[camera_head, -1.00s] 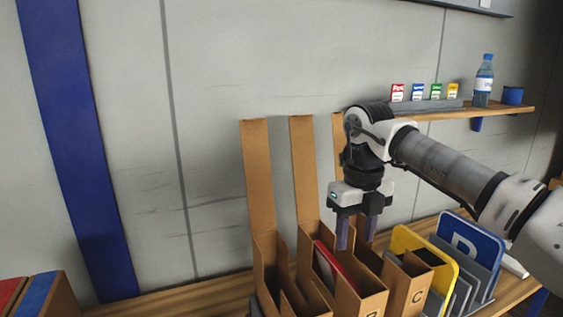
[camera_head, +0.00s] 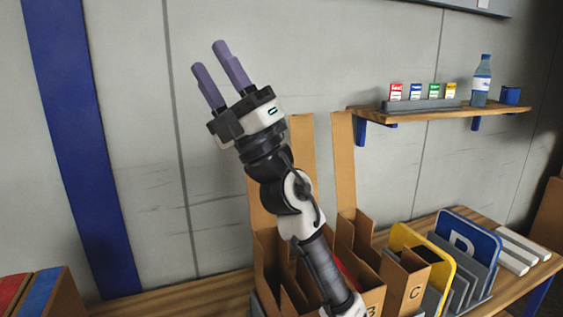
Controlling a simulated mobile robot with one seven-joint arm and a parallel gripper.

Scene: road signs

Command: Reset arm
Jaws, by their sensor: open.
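My gripper (camera_head: 221,75) is raised in front of the grey wall, its two purple fingers pointing up and to the left. The fingers stand apart with nothing between them. My arm rises from the bottom of the picture and passes in front of the cardboard sorting boxes (camera_head: 407,280) on the wooden table, hiding part of them. My gripper is above and to the left of the boxes, clear of them. A red item (camera_head: 347,272) shows partly inside one box.
A blue sign with a white letter (camera_head: 468,238) and a yellow sign (camera_head: 402,236) stand in a grey rack at right. A wall shelf (camera_head: 430,114) holds small coloured cards, a bottle (camera_head: 481,80) and a blue cup (camera_head: 510,95). White bars (camera_head: 518,252) lie at the table's right.

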